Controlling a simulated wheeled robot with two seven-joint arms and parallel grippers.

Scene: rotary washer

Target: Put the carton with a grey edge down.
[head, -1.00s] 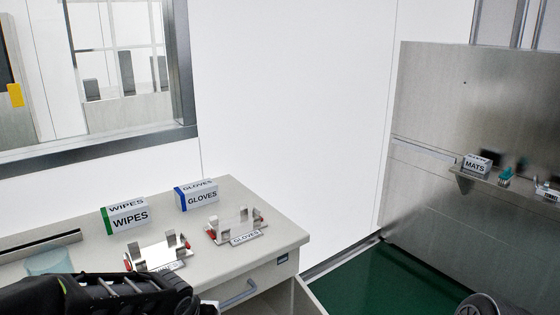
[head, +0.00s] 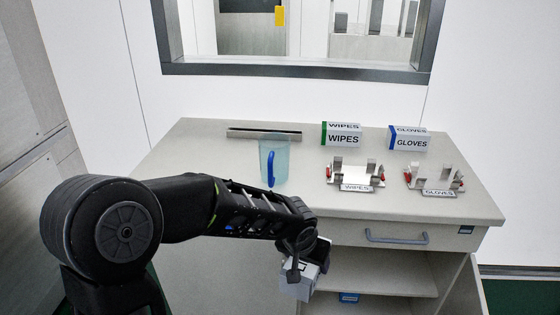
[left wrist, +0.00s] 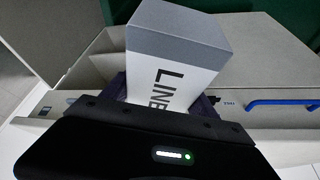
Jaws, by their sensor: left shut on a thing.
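The carton with a grey edge (head: 298,285) is in my left gripper (head: 308,262), in front of the counter and lower than its top. In the left wrist view the carton (left wrist: 180,52) is white with a grey band at its far end and dark letters starting "LINE". My left gripper is shut on it; the fingers are mostly hidden behind the dark gripper body. The carton looks tilted and clear of the counter's surfaces. My right gripper is not in view.
The counter (head: 220,145) holds a clear jug (head: 273,160) with a blue handle, a green-edged WIPES carton (head: 341,136), a blue-edged GLOVES carton (head: 408,139) and two metal holders (head: 355,175) (head: 434,181). Below are a drawer (head: 400,235) and open shelves (head: 385,272). The counter's left part is bare.

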